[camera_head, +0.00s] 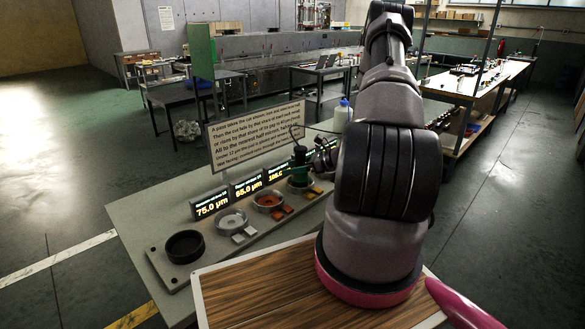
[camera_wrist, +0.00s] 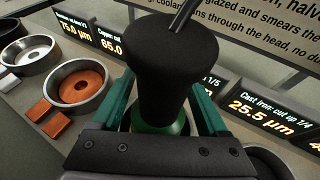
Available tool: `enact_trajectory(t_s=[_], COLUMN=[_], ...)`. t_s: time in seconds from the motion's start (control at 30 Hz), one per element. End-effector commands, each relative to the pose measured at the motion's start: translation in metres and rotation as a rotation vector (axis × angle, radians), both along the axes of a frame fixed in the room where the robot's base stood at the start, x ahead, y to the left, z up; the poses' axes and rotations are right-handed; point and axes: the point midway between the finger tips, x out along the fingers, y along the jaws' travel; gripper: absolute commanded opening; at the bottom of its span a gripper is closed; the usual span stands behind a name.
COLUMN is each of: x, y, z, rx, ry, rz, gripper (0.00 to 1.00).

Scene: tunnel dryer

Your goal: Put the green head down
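The green head (camera_head: 300,158) has a black, waisted top with a thin dark hose or rod rising from it. In the wrist view the green head (camera_wrist: 165,75) stands upright between the two teal fingers of my gripper (camera_wrist: 167,112), with a strip of its green body showing low between them. The fingers appear closed on its sides. In the head view my gripper (camera_head: 318,158) is partly hidden by my arm. The green head is over or at a round dish (camera_head: 297,187) on the grey bench; I cannot tell whether it touches.
The bench (camera_head: 140,215) carries a black ring (camera_head: 185,246), a grey dish (camera_head: 231,220) and an orange-filled dish (camera_head: 268,200), with small blocks beside them. Lit displays (camera_head: 211,205) and a text sign (camera_head: 257,137) stand behind. A wooden board (camera_head: 260,290) lies in front.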

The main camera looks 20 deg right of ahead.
Motion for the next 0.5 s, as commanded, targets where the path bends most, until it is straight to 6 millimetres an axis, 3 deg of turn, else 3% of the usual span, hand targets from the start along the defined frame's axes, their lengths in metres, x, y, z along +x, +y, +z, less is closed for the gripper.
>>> enact_trajectory(t_s=[0.23,0.5], x=[-0.005,-0.040], y=[-0.007,-0.045], z=[0.006,0.028], rx=[-0.002,0.000], ry=[0.000,0.000], rz=[-0.003,-0.004], gripper=[0.77,0.77])
